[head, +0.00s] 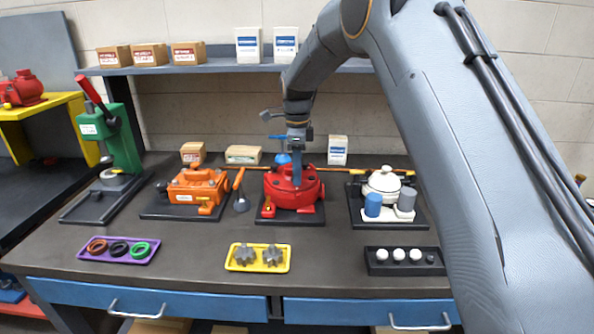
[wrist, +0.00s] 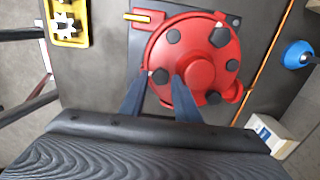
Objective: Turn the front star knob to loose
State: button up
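The red motor (head: 308,190) stands on a dark plate in the middle of the bench; it also shows in the wrist view (wrist: 197,65). Its round cover has several dark knobs around a raised red centre. A dark knob (wrist: 160,76) on the cover's left side in the wrist view lies between my fingertips. Whether this is the front star knob I cannot tell. My gripper (wrist: 160,79) is open, pointing down at the motor, with one finger on each side of that knob. Contact cannot be told. In the head view my gripper (head: 297,170) hides part of the cover.
An orange motor (head: 192,188) stands left and a cream-lidded unit (head: 384,184) right. In front lie a purple tray (head: 118,257), a yellow tray (head: 231,258) and a dark tray (head: 376,268). A blue-topped object (wrist: 297,54) and a white box (wrist: 272,138) are near the motor.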

grip_shut()
